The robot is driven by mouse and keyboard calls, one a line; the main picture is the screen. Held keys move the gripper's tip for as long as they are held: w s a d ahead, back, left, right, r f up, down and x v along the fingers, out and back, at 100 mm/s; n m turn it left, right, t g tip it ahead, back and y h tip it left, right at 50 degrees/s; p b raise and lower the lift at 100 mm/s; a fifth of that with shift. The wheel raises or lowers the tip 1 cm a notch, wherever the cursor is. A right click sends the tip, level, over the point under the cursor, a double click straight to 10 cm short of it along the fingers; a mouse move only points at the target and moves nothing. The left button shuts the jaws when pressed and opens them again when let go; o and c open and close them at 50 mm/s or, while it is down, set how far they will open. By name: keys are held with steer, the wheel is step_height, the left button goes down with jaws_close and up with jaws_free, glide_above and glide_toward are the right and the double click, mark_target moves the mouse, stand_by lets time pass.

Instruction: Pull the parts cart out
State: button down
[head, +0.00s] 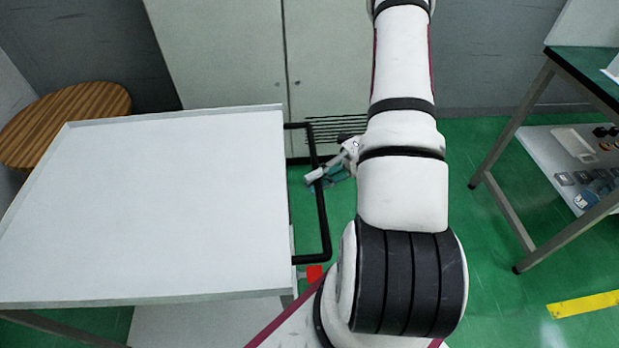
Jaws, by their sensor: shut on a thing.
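The parts cart (170,190) is at the left, with an empty flat white top and a lower shelf partly in view below it. Its black bar handle (322,222) runs along the cart's right side. My gripper (316,177) reaches the handle from the right and is shut on the bar near its upper part. My arm hides the floor to the right of the handle and part of the cabinet behind.
A round wooden stool (68,118) stands behind the cart at the left. A pale cabinet (225,55) is at the back. A green-topped workbench (590,72) with parts on its lower shelf stands at the right. Green floor (490,270) is open between arm and bench, with a yellow floor strip (585,304).

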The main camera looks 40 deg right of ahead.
steer(key=shift+d, duration=0.15)
steer(key=c, duration=1.6)
jaws_free()
steer(key=shift+o, duration=0.2)
steer(key=shift+d, duration=0.1)
steer(key=v, duration=1.1)
steer(key=shift+d, duration=0.4)
steer(key=shift+s+r, duration=0.1)
steer(key=shift+r, duration=0.15)
